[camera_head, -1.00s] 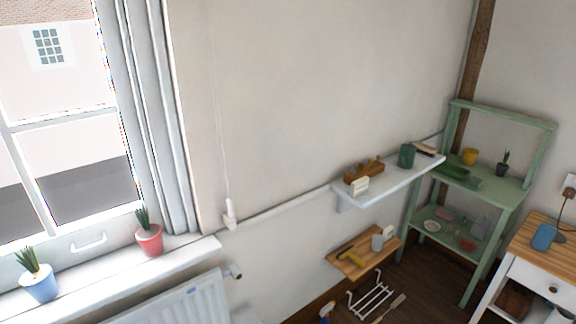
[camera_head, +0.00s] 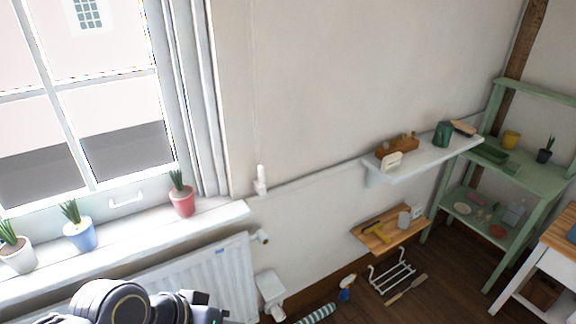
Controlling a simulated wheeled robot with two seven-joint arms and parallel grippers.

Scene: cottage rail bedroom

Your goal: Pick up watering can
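I see no object that is clearly a watering can. A small dark green container (camera_head: 443,133) stands on the white wall shelf (camera_head: 425,160); it is too small to tell whether it has a spout or handle. Part of my dark arm shows at the bottom left, in front of the radiator, but no gripper fingers are visible. My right arm is out of view.
A windowsill (camera_head: 130,239) holds a red pot (camera_head: 182,201), a blue pot (camera_head: 79,236) and a white pot (camera_head: 18,258). A radiator (camera_head: 215,283) is below. A low wooden shelf (camera_head: 392,238), a green rack (camera_head: 535,178) and a white-sided table (camera_head: 535,265) are to the right.

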